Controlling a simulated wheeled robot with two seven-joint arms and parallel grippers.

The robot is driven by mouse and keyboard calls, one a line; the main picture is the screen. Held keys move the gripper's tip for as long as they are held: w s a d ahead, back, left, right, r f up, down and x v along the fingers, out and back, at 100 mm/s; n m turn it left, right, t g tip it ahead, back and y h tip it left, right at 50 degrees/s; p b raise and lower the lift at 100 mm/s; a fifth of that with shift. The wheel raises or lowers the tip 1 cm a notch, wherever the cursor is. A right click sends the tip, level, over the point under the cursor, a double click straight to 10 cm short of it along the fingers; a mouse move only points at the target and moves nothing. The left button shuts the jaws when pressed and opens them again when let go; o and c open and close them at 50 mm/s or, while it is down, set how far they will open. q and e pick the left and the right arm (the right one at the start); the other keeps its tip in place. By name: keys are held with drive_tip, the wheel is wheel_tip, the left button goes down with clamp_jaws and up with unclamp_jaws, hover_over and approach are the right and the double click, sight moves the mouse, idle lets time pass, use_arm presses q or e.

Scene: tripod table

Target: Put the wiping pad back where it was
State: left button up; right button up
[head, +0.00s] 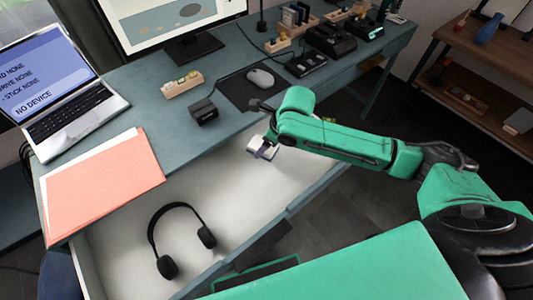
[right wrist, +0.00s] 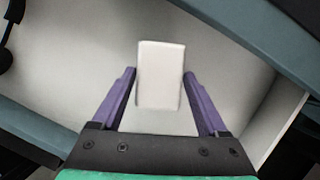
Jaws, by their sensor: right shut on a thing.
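The wiping pad (head: 258,143) is a small white block over the right part of the open drawer (head: 225,165). It also shows in the right wrist view (right wrist: 160,75), between the purple fingers. My right gripper (head: 265,151) is shut on the pad and points down into the drawer. In the right wrist view my right gripper (right wrist: 160,78) has one finger on each side of the pad. I cannot tell whether the pad touches the drawer floor. My left gripper is not in view.
Black headphones (head: 178,232) lie in the drawer's left part. On the desk (head: 225,105) are a laptop (head: 72,112), an orange folder (head: 100,187), a small black box (head: 203,111), a mouse (head: 260,77) on a dark mat and a monitor. The drawer floor between headphones and pad is clear.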

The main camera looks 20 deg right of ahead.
sight(265, 154)
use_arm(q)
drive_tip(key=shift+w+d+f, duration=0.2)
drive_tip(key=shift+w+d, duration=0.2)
use_arm(e)
wheel_tip(265, 154, down, 6)
drive_tip(key=shift+r, duration=0.2)
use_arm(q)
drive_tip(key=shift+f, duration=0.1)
use_arm(e)
drive_tip(key=shift+f, duration=0.15)
drive_tip(key=o, duration=1.1)
drive_tip(key=shift+r, duration=0.45)
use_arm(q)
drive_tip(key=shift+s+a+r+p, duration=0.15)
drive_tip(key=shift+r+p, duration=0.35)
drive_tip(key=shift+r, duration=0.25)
use_arm(e)
drive_tip(key=v, duration=1.1)
drive_tip(key=shift+s+r, duration=0.15)
drive_tip(key=shift+r, duration=0.05)
